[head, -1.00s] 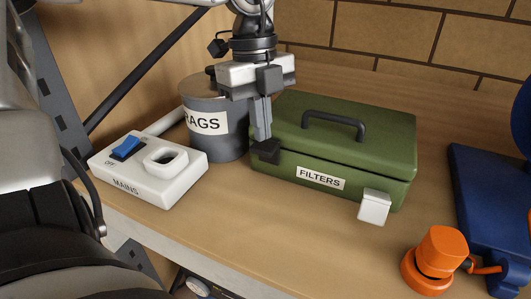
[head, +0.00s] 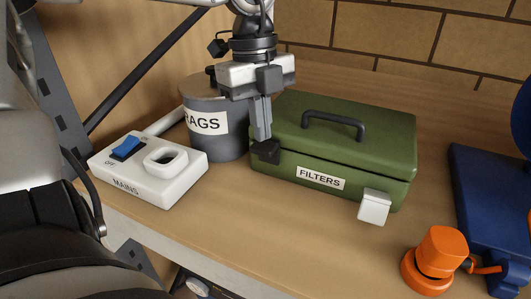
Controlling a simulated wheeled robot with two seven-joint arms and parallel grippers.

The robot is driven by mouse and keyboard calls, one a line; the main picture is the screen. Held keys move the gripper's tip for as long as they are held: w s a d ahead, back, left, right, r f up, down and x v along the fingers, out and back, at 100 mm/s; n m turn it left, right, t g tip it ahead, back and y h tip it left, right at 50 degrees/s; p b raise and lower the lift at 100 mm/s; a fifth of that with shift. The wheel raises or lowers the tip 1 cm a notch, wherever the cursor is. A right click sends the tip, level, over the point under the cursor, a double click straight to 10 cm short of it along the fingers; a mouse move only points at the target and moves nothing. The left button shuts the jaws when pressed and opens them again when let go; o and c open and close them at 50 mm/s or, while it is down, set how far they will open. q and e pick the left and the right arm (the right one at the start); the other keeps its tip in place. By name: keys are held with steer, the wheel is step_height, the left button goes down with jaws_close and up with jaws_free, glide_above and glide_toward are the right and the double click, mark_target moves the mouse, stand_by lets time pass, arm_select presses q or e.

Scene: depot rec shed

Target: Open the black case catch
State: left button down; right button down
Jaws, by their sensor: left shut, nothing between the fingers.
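The green case (head: 345,135) labelled FILTERS stands on the bench with its lid down and a dark handle on top. The black catch (head: 265,152) is at the left of its front. A white catch (head: 374,207) is at the right of its front. My left gripper (head: 262,137) points down, shut and empty, with its fingertips right at the black catch. They overlap the catch's upper part, and I cannot tell if they touch it. Whether the black catch is fastened is not clear. My right gripper is not in view.
A grey tin (head: 205,135) labelled RAGS stands close left of the case. A white MAINS box (head: 145,180) with a blue switch lies further left. An orange knob (head: 438,258) and a blue object (head: 480,215) are at the right. Bench in front of the case is clear.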

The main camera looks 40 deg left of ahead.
mark_target(259, 149)
arm_select(q)
steer(key=shift+f, duration=0.15)
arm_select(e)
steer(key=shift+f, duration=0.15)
